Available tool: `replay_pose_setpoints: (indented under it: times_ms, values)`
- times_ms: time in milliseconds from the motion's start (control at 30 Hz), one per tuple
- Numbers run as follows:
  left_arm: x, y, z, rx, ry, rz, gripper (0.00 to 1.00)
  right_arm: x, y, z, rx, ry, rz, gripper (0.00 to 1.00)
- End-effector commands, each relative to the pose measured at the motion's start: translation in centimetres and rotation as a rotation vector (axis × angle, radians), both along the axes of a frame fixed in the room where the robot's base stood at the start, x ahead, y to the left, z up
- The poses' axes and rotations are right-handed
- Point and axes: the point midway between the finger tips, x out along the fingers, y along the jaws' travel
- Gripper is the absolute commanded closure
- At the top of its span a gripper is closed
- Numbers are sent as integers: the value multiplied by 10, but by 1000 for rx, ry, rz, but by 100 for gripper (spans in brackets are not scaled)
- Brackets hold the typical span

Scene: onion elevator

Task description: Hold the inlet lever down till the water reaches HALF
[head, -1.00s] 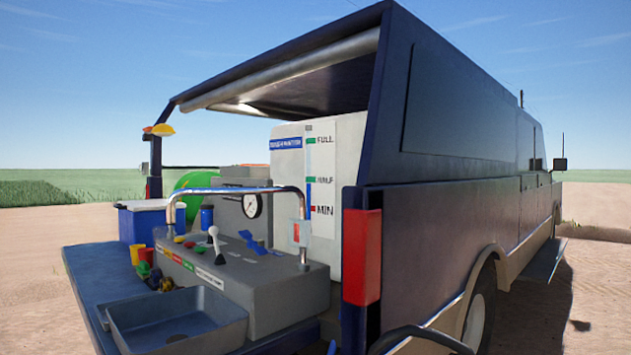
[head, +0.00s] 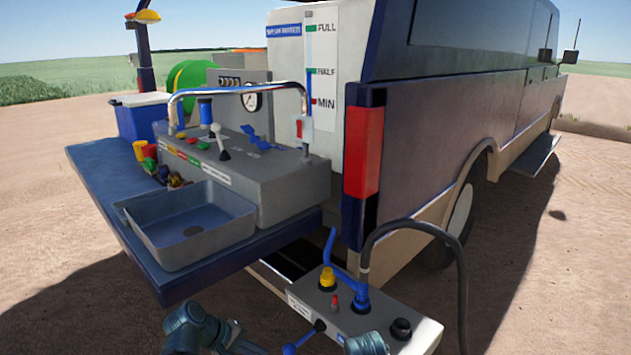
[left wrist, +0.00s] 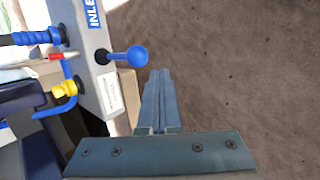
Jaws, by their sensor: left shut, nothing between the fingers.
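In the head view the lever's blue ball (head: 289,349) is at the bottom, in front of the valve box (head: 412,346). My left gripper (left wrist: 158,74) is shut and empty, with its tips just beside the ball and seemingly apart from it. My right gripper is not in view.
A blue-handled valve (head: 330,250), a yellow knob (head: 327,278) and a black hose (head: 463,285) are on or beside the box. The tailgate (head: 110,210) carries a sink (head: 190,225) and a control console (head: 285,190). Bare ground lies around.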

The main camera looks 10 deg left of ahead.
Motion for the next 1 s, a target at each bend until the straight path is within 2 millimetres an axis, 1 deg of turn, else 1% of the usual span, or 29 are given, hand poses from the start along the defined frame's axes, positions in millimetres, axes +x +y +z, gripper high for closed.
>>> replay_pose_setpoints:
  times_ms: [33,233,400,767,867,967,1000]
  values:
    - [-4,6,13,-1,0,4,100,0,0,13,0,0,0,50]
    - [-14,19,28,-1,-1,2,100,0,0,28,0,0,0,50]
    - [-17,25,33,-1,-1,3,100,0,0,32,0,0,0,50]
    - [-17,25,33,-1,-2,2,100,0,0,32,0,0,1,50]
    - [-19,19,39,15,3,-22,100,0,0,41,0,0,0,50]
    - [-24,-2,56,69,19,-110,100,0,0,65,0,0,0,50]
    - [-28,-13,64,104,28,-165,100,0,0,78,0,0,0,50]
